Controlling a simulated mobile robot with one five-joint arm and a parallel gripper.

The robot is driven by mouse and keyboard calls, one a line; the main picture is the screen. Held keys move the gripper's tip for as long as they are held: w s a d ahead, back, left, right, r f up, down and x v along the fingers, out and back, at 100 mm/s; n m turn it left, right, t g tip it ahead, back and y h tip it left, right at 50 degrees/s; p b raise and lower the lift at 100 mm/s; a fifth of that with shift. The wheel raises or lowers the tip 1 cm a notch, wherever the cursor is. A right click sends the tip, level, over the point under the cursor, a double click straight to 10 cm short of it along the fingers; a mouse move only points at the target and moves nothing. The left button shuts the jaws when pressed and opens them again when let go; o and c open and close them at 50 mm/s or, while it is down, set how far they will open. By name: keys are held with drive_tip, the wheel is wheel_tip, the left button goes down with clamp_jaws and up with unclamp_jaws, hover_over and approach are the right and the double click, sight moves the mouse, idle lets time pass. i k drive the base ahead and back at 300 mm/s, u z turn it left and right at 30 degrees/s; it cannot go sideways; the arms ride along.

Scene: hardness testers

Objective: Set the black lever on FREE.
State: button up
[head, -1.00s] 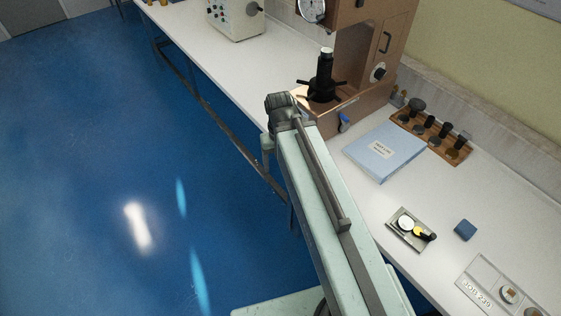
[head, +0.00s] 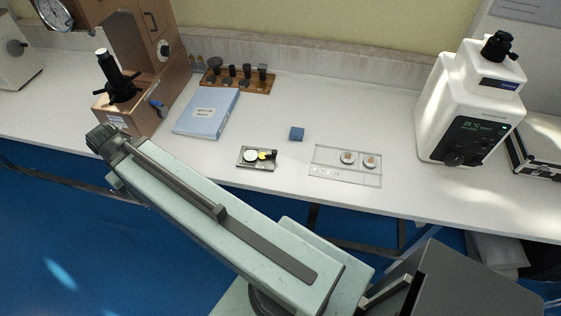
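The brown hardness tester (head: 138,45) stands at the left on the bench. A dark upright handle (head: 152,21) is on its side panel, with a round dial or knob (head: 164,49) below it. A black spindle with spoke handles (head: 119,82) rises from its base. A blue-ended lever (head: 157,104) sticks out at the base's right side. I cannot tell which part is the black lever, and no FREE marking is readable. My arm reaches toward the tester's front and ends in view at a dark joint. No gripper fingers show.
A blue book (head: 208,113), a wooden rack (head: 238,84) of black parts, a small tray (head: 258,165), a blue block (head: 296,134) and a clear plate (head: 330,177) lie on the white bench. A white tester (head: 469,105) stands at the right.

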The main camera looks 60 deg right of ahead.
sight(262, 156)
drive_tip(key=z, duration=2.45)
drive_tip(key=k, duration=0.85)
drive_tip(key=u, duration=0.65)
drive_tip(key=i, duration=1)
drive_tip(key=u, duration=0.05)
drive_tip(key=k, duration=0.5)
drive_tip(key=u, duration=0.05)
